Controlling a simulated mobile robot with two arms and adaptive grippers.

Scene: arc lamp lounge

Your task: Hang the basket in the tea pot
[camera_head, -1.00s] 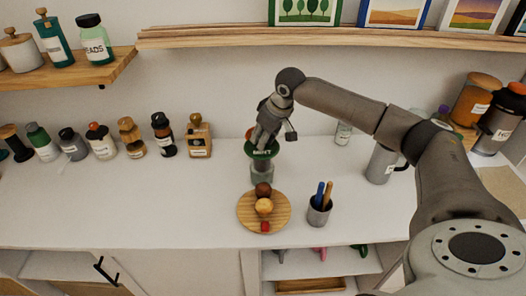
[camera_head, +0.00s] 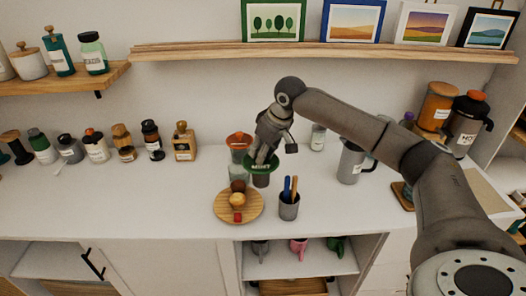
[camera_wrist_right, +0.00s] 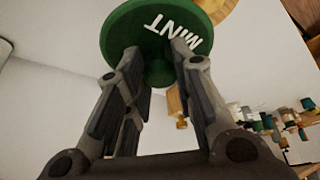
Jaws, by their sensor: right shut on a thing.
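My right gripper (camera_head: 262,155) is shut on the knob of a green disc marked MINT (camera_head: 261,164), which seems to top the basket. The disc fills the top of the right wrist view (camera_wrist_right: 157,40), with the fingers on either side of its green stem. Below the disc in the head view, a short grey-brown body (camera_head: 260,181) shows, partly hidden; I cannot tell whether it touches the counter. A steel jug with a dark handle (camera_head: 351,161), perhaps the tea pot, stands to the right; its inside is not clear. My left gripper is not in view.
A pale glass holder (camera_head: 238,174) and an orange-topped container (camera_head: 239,142) stand left of the disc. A round wooden plate (camera_head: 225,213) holds small round items. A pen cup (camera_head: 289,210) is in front. A small bottle (camera_head: 318,138) stands behind.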

